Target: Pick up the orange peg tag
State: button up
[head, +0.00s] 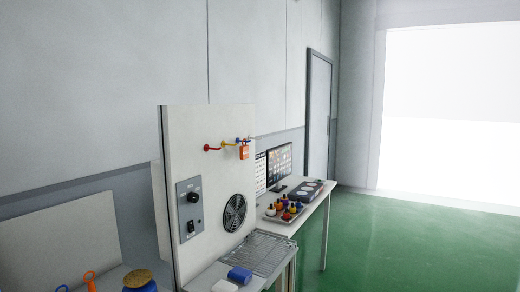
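An orange tag (244,153) hangs at the rightmost of the pegs on an upright pale panel (180,130). A red peg (211,148) and a yellow peg (228,144) stick out to its left, with nothing seen hanging on them. A bluish peg (240,139) is just above the tag. The tag is small, and its loop is hard to make out. My gripper is not in view.
The panel carries a control box (190,210) and a round fan grille (234,213). A blue jar (139,284) and an orange looped item (90,281) sit lower left. Green floor (410,245) is clear at right.

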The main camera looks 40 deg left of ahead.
aim_at(244, 150)
jog(key=u, duration=0.45)
jog(key=i, duration=1.35)
jog(key=u, duration=1.7)
jog(key=i, duration=0.8)
jog(key=u, duration=0.75)
